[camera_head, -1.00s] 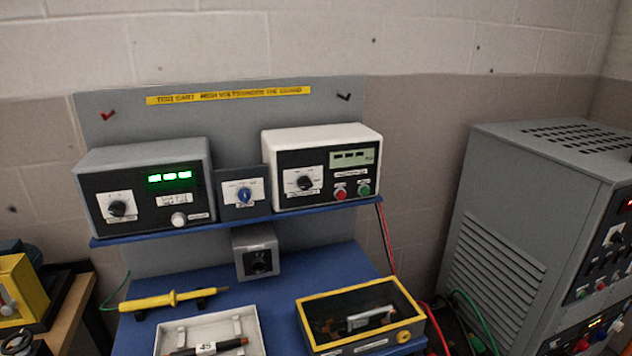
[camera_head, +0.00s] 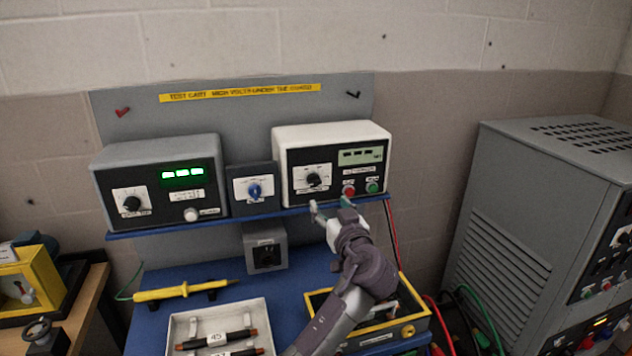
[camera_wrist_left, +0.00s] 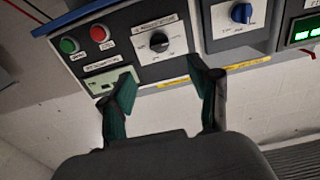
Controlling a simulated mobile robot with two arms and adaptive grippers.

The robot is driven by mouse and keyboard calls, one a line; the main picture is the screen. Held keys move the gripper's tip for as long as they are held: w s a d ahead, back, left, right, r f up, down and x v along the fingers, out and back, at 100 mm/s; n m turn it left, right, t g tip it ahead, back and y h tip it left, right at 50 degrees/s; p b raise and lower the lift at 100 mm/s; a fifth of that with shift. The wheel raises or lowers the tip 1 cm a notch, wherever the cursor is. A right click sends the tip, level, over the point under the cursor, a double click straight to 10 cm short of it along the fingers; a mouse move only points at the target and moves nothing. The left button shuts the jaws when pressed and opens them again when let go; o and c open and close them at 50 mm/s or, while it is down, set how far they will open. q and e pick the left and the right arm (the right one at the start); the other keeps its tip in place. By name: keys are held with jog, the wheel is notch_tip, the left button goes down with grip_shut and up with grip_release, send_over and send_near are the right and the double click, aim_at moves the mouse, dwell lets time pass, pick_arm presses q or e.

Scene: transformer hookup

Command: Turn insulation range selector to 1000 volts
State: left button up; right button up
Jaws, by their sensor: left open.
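The insulation tester, a white box (camera_head: 340,135) with a black front panel, stands on the blue shelf at the right. Its range selector, a black knob (camera_head: 314,180) on a white dial plate, sits left of the red and green buttons. It also shows in the left wrist view as a black knob (camera_wrist_left: 159,42), which appears upside down. My left gripper (camera_head: 331,210) is open and empty, just below and in front of the tester panel. In the left wrist view the fingers (camera_wrist_left: 160,85) are spread, with the knob beyond and between them. The right gripper is not seen.
A blue knob (camera_head: 254,190) on a small box sits left of the tester. A grey meter box (camera_head: 160,150) with a green display is further left. Below are a yellow probe (camera_head: 180,291), a white tray (camera_head: 262,306) and a yellow-rimmed box (camera_head: 408,329). A grey cabinet (camera_head: 510,220) stands right.

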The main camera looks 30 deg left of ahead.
aim_at(316, 183)
pick_arm(q)
jog(key=p+x, duration=0.3)
jog(key=x, duration=0.7)
jog(key=shift+w+r+p, duration=0.1)
jog(key=shift+p, duration=0.3)
jog(key=shift+w+a+f, duration=0.2)
jog(key=shift+w+a, duration=0.3)
jog(key=shift+c, duration=0.3)
jog(key=c, duration=1.1)
